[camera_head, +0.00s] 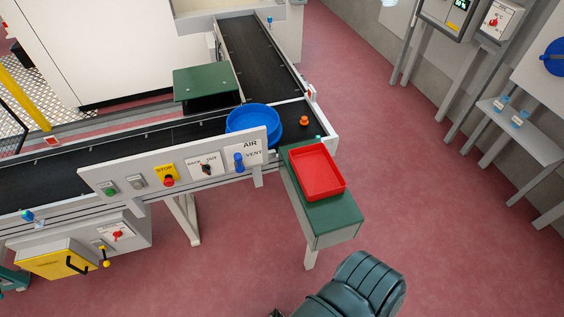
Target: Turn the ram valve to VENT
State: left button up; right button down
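The ram valve (239,161) is a small blue handle on the pale control panel (216,146) along the front of the conveyor. Its handle looks roughly upright. The word AIR is above and to the right of it, and VENT is just to its right. The handle is small here, so its exact setting is hard to read.
A BACK/OUT switch (206,168), a red STOP button (168,181) and two more buttons sit left of the valve. A blue round tub (254,121) is on the belt behind the panel. A red tray (318,171) rests on a green stand (336,215).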

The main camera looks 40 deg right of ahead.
aim_at(240, 168)
jog(key=z, duration=1.05)
